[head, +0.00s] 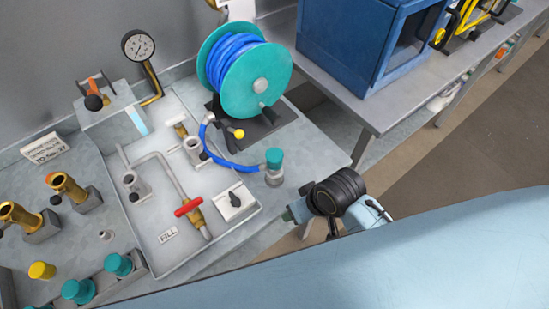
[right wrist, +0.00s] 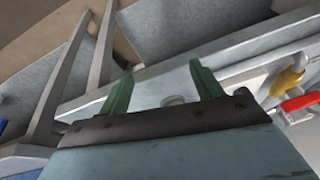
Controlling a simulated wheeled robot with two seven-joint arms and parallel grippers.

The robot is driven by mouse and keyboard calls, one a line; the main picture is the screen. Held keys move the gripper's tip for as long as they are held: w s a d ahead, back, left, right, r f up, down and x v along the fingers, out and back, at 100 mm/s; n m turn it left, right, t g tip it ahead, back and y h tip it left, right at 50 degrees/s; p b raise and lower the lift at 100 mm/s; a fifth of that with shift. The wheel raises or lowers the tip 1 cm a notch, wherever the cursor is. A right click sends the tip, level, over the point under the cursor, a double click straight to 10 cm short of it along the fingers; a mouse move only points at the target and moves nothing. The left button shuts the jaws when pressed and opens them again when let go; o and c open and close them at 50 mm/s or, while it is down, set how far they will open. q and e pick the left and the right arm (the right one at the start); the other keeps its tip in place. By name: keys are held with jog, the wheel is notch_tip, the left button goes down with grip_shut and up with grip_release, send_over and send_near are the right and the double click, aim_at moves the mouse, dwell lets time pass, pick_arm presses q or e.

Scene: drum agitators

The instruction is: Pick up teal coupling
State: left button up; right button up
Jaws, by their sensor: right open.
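A teal coupling (head: 274,158) sits upright on a grey stub near the bench's front right corner, at the end of a blue hose (head: 228,161). More teal caps (head: 118,264) stand in a rack at the lower left. My right arm's wrist is right of the hose coupling in the head view, apart from it. My right gripper (right wrist: 162,78) shows two green fingers spread wide in the right wrist view, with nothing held between them. The teal coupling cannot be made out in that view. My left gripper is not in view.
A teal hose reel (head: 262,86) stands behind the coupling. A bent grey pipe with a red-handled valve (head: 188,207) and a black-knobbed switch box (head: 236,201) lie to its left. A blue cabinet (head: 352,45) stands on another bench at the upper right.

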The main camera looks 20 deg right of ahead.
jog(key=w+a+r+n+y, duration=0.1)
jog(key=w+a+r, duration=0.3)
jog(key=a+r, duration=0.3)
notch_tip(320, 180, up, 10)
jog(key=g+h+p, duration=0.1)
jog(key=g+h, duration=0.2)
send_over(271, 155)
jog(key=shift+s+a+n, duration=0.15)
jog(key=shift+a+n, duration=0.1)
jog(key=shift+n, duration=0.15)
jog(key=shift+d, duration=0.2)
jog(key=f, duration=0.7)
jog(key=shift+w+f, duration=0.2)
jog(key=shift+f, duration=0.2)
jog(key=f, duration=0.2)
jog(key=d+f, duration=0.1)
jog(key=f, duration=0.1)
jog(key=shift+f, duration=0.6)
jog(key=c, duration=1.3)
notch_tip(271, 155, up, 10)
jog(key=shift+r, duration=0.1)
